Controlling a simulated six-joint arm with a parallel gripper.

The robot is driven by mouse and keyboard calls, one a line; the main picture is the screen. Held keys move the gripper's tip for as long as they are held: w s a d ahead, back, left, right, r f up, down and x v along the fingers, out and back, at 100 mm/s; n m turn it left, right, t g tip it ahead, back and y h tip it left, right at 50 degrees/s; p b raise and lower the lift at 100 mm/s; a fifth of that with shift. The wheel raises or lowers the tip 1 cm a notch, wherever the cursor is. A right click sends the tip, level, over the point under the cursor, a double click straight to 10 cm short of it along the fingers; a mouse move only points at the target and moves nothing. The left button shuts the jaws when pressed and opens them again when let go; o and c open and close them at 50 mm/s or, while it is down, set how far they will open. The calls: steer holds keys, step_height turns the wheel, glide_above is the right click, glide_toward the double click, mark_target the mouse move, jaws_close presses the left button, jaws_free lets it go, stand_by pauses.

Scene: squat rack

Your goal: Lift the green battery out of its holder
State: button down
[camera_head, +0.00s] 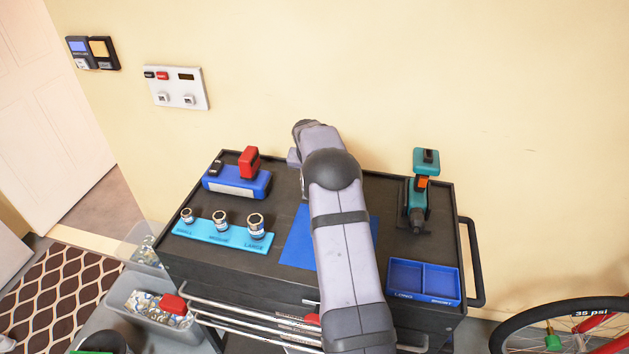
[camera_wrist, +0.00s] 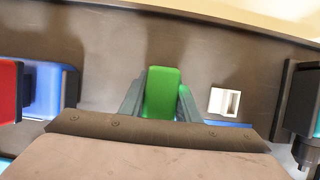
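The green battery (camera_wrist: 162,92) stands out in the middle of the wrist view, between the two fingers of my gripper (camera_wrist: 161,100). One finger is close along each side of it, with no clear gap on either side. I cannot tell whether the fingers press on it or only flank it. The battery's lower part and its holder are hidden behind the gripper body. In the head view, my arm covers the battery and the gripper.
A white block (camera_wrist: 224,101) stands close right of the gripper. A blue case with a red block (camera_head: 236,183) is left, a socket rail (camera_head: 195,230) in front. A teal drill (camera_head: 416,200) and blue divided tray (camera_head: 424,280) are right. Blue mat (camera_head: 298,243) lies under my arm.

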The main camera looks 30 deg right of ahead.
steer(key=shift+r+p, duration=0.8)
steer(key=shift+p, duration=0.05)
stand_by(0.8)
steer(key=shift+r+p, duration=4)
steer(key=shift+r, duration=0.5)
